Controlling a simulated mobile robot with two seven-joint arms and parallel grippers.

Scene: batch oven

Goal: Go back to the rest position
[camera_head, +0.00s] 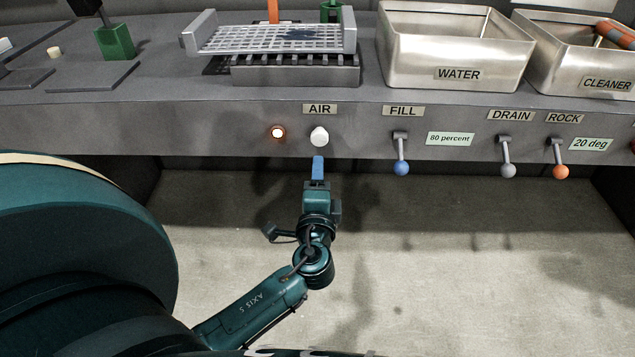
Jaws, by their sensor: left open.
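My left gripper (318,168) points at the front face of the bench, just below the white knob (319,136) under the AIR label. Its blue fingertips overlap in the view, so the gap between them is hard to see. Nothing shows held in it. Whether the fingertips touch the knob or stand a little apart from it, I cannot tell. My left arm comes in from the lower left and reaches up to the bench. My right gripper is not in view.
A lit button (278,132) is left of the knob. Levers with blue (401,167), grey (508,170) and orange (560,171) balls hang to the right. WATER (457,73) and CLEANER (605,84) bins and a mesh tray (270,42) stand above. The floor below is clear.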

